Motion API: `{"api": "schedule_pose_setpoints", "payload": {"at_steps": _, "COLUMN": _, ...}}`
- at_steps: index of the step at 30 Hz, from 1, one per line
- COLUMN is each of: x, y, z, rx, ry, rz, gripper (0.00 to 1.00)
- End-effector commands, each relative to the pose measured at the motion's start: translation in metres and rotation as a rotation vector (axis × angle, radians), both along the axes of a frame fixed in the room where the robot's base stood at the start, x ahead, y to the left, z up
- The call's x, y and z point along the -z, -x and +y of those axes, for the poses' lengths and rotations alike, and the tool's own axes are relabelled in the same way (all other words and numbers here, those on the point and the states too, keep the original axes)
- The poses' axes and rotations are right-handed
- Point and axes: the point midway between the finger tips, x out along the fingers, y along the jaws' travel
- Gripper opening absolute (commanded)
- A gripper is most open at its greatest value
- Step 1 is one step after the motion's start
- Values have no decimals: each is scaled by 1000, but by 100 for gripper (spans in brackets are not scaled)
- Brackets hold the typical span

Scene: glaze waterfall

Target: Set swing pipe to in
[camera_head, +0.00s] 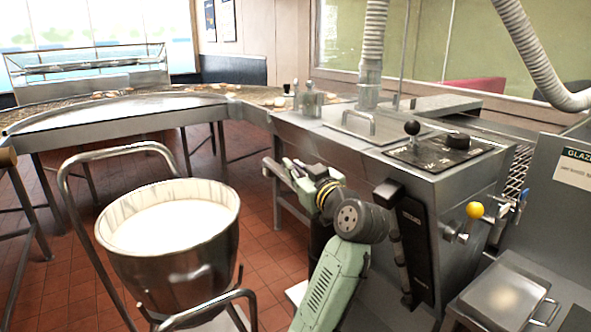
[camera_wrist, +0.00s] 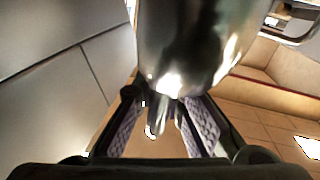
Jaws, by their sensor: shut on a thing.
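My gripper (camera_head: 290,170) is at the left side of the steel glazing machine (camera_head: 330,150), low beside its front edge. In the wrist view, my gripper (camera_wrist: 160,108) has its two ribbed pads on either side of a narrow metal tip. Above the tip is a large, shiny, rounded metal part (camera_wrist: 190,45), which appears to be the swing pipe. My gripper is shut on this metal piece. The pipe's full shape and its position relative to the machine are hidden in the head view by my gripper and arm.
A steel bowl of white glaze (camera_head: 165,235) stands on a cart with a tubular handle, left of my arm. A control panel with a black knob (camera_head: 458,141) and a yellow-knobbed lever (camera_head: 474,210) are at the right. Open tiled floor (camera_head: 262,262) lies between bowl and machine.

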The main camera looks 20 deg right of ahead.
Motion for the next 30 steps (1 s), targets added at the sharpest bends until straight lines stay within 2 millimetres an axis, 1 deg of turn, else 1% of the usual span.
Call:
{"api": "schedule_pose_setpoints", "payload": {"at_steps": 1, "x": 0, "y": -1, "z": 1, "rx": -1, "ry": 4, "rz": -1, "gripper": 11}}
{"api": "schedule_pose_setpoints", "payload": {"at_steps": 9, "x": 0, "y": -1, "z": 1, "rx": -1, "ry": 2, "rz": 0, "gripper": 27}}
{"api": "schedule_pose_setpoints", "payload": {"at_steps": 16, "x": 0, "y": 0, "z": 1, "rx": 0, "ry": 1, "rz": 0, "gripper": 27}}
{"api": "schedule_pose_setpoints", "payload": {"at_steps": 19, "x": 0, "y": 3, "z": 0, "rx": 1, "ry": 1, "rz": -1, "gripper": 27}}
{"api": "schedule_pose_setpoints", "payload": {"at_steps": 23, "x": 0, "y": 19, "z": -5, "rx": 4, "ry": 1, "rz": -2, "gripper": 27}}
{"api": "schedule_pose_setpoints", "payload": {"at_steps": 30, "x": 0, "y": 69, "z": -15, "rx": 5, "ry": 2, "rz": -1, "gripper": 27}}
